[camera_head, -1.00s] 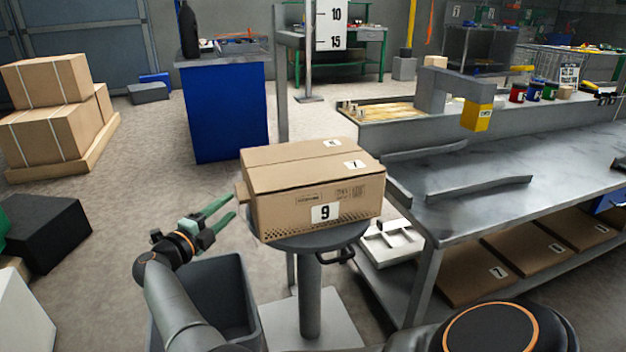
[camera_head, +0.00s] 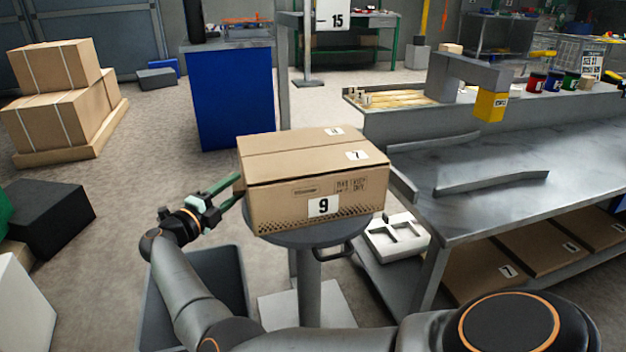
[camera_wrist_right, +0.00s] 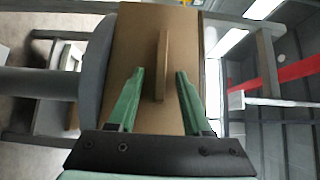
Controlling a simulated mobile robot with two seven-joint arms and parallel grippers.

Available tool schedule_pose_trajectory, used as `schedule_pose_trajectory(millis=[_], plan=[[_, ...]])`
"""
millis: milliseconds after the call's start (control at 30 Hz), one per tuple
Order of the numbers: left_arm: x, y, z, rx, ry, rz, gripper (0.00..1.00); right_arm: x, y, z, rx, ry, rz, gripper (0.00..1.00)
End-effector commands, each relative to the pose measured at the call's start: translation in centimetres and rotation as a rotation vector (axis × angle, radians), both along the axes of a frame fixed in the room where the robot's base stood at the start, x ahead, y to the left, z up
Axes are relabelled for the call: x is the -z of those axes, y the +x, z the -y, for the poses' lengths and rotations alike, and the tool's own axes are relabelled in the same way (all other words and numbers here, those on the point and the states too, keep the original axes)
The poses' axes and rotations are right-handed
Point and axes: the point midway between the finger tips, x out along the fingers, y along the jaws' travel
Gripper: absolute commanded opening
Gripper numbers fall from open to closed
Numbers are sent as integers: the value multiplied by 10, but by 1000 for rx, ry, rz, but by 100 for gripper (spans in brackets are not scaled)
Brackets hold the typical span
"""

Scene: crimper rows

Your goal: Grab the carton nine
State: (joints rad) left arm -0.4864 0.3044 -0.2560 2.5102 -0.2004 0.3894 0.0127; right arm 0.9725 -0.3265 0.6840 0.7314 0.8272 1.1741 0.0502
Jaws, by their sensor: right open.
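The brown carton nine (camera_head: 285,205), labelled 9 on its front, sits upright on a round grey pedestal top (camera_head: 300,237). Smaller labels are on its lid. My right gripper (camera_head: 237,188) is at the carton's left side, its green fingers pointing at that side. In the right wrist view, the open fingers (camera_wrist_right: 160,74) stand on either side of a thin upright tab (camera_wrist_right: 162,65) on the carton's face (camera_wrist_right: 135,40). Gaps show between the fingers and the tab. My left gripper is not in view.
A grey bin (camera_head: 222,283) stands below my right arm. A metal workbench (camera_head: 475,165) is to the right, with a white tray (camera_head: 398,238) and flat cartons (camera_head: 535,247) on its lower shelf. A blue cabinet (camera_head: 233,100) stands behind; stacked boxes (camera_head: 60,120) are at left.

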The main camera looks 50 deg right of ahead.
Motion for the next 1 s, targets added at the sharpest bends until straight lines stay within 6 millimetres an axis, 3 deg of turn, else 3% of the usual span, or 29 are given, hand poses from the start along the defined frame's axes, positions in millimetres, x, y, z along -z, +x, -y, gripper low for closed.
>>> schedule_pose_trajectory(millis=[267, 700, 1000], plan=[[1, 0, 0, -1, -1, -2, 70, 0, 0, 0, -1, 0, 0, 50], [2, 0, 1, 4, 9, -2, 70, 0, 0, 0, -1, 0, 0, 2], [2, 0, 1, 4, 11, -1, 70, 0, 0, 0, -1, 0, 0, 0]])
